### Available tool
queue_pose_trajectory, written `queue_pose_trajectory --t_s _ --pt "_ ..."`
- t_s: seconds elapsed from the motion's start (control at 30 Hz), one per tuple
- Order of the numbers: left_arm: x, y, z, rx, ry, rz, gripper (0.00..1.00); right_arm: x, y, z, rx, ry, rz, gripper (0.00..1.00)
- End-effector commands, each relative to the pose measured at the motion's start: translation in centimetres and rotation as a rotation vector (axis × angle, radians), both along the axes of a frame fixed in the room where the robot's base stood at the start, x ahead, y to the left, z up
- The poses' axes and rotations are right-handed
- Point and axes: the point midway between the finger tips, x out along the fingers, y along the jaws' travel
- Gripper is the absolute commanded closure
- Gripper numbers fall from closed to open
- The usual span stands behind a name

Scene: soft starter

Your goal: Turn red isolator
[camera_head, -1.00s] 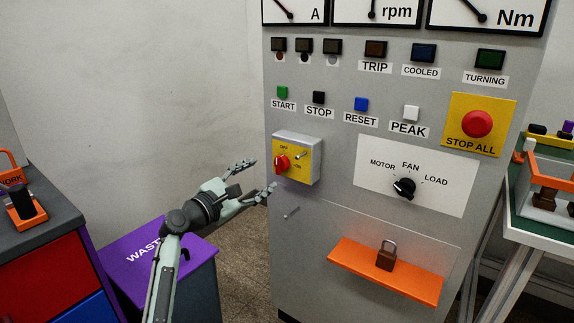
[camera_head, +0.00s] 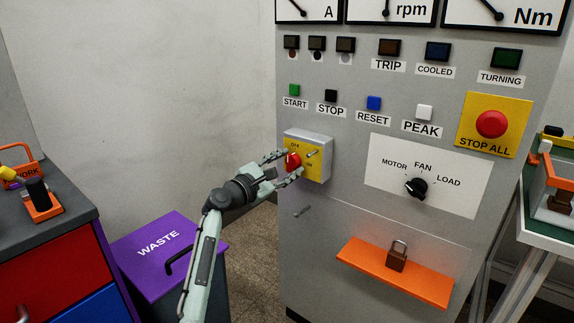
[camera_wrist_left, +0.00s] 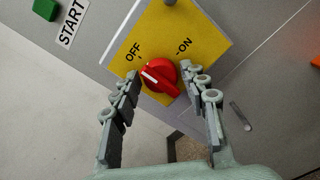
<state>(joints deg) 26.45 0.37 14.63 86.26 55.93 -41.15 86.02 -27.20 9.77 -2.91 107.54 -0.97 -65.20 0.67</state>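The red isolator (camera_head: 292,162) is a red rotary knob on the yellow face of a grey box (camera_head: 316,165) on the cabinet's left side. In the left wrist view the red knob (camera_wrist_left: 159,76) has a white pointer mark aimed toward the OFF label (camera_wrist_left: 133,53); the ON label (camera_wrist_left: 184,46) is to its right. My left gripper (camera_head: 281,164) is open at the knob. In the wrist view its fingers (camera_wrist_left: 168,82) stand on either side of the knob, with gaps showing on both sides. My right gripper is in neither view.
A small metal pin (camera_head: 312,154) sticks out of the box beside the knob. An orange shelf with a padlock (camera_head: 397,256) juts out lower right. A purple waste bin (camera_head: 150,262) and a dark-topped cabinet (camera_head: 60,232) stand left. Buttons line the panel above.

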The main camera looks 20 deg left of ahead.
Motion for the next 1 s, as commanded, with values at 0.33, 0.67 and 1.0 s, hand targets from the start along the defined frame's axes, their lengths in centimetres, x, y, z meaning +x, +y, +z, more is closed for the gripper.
queue_pose_trajectory --t_s 0.33,0.67,1.0 --pt "0.0 0.0 0.0 0.001 0.000 -0.001 0.94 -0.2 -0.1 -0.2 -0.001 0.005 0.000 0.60" --pt "0.0 0.0 -0.1 0.079 -0.028 -0.001 0.94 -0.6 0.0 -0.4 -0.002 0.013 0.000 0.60" --pt "-0.1 -0.1 -0.3 0.337 -0.122 -0.002 0.94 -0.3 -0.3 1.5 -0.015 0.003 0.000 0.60"
